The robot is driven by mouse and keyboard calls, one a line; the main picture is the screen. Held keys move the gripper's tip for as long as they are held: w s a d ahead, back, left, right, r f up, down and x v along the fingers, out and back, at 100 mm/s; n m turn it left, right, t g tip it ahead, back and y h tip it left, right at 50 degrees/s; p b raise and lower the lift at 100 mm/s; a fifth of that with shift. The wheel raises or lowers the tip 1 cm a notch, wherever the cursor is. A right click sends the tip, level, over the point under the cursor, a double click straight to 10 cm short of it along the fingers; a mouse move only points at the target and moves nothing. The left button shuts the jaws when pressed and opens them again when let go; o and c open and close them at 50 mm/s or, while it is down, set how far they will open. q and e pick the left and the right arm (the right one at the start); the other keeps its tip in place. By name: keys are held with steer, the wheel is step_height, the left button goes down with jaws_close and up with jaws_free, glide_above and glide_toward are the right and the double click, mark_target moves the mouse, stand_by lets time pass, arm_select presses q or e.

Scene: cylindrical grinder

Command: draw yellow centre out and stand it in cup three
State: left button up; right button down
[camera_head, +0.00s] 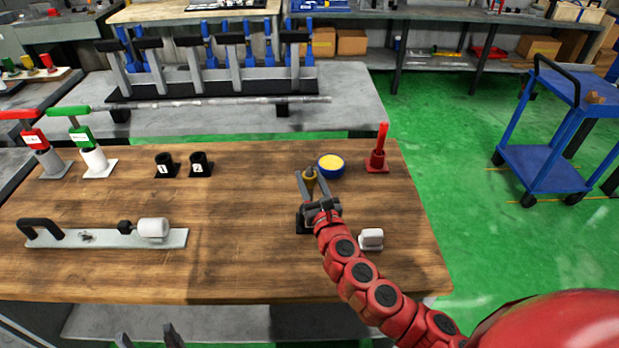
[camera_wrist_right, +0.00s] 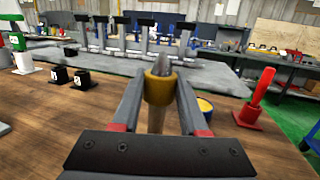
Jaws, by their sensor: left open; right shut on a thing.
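The yellow centre (camera_head: 310,180) is a pale metal pin with a yellow collar and a pointed tip. My right gripper (camera_head: 314,198) is shut on it, and it stands roughly upright between the fingers. I see no number three. My left gripper (camera_head: 148,340) is open at the bottom edge.
A blue-rimmed yellow bowl (camera_head: 331,165) and a red stand with rod (camera_head: 377,158) are behind and right of the gripper. A small white block (camera_head: 371,239) lies close right. A metal plate with a white cylinder (camera_head: 152,229) lies left. The wooden tabletop (camera_head: 240,235) between is clear.

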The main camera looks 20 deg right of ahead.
steer(key=shift+f+b, duration=0.75)
steer(key=shift+f, duration=0.4)
stand_by(0.9)
steer(key=shift+f+b, duration=3.15)
steer(key=shift+f, duration=0.15)
steer(key=shift+c, duration=1.8)
jaws_free()
steer(key=shift+s, duration=0.15)
